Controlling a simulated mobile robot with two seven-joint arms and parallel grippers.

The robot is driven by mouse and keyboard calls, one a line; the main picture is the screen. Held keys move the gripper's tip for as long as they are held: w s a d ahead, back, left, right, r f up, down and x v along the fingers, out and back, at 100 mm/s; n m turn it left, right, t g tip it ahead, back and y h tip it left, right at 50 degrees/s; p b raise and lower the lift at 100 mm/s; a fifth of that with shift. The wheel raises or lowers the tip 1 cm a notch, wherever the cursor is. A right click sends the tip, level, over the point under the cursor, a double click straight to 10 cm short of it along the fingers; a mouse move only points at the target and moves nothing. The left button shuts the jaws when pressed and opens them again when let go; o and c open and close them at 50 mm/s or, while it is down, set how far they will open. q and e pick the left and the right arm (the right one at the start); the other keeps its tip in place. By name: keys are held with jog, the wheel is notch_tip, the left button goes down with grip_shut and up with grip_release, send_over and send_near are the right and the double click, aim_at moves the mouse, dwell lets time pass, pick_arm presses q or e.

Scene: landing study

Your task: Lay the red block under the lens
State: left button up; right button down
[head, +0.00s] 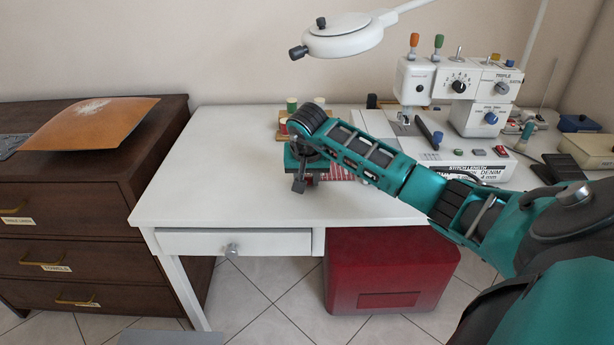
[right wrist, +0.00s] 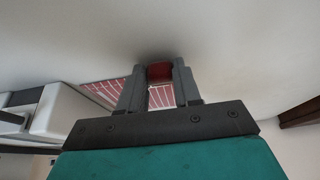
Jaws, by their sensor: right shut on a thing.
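The red block (right wrist: 160,71) is between the fingertips of my right gripper (right wrist: 159,88) in the right wrist view; only one end of it shows. In the head view my right gripper (head: 299,183) is low over the white table (head: 215,165), near its front middle, and my arm hides most of what it holds. I cannot tell whether the block touches the table. The lens is in the round white head of a lamp (head: 342,36), above the back of the table; its glass is not visible. My left gripper is not in view.
A red striped cloth (head: 341,173) lies by my right gripper. Thread spools (head: 292,104) stand behind my wrist. A white sewing machine (head: 459,85) fills the right side. The table's left part is clear. A brown dresser (head: 85,190) stands left, a red box (head: 388,270) below.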

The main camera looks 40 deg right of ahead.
jog(key=c, duration=0.8)
grip_release()
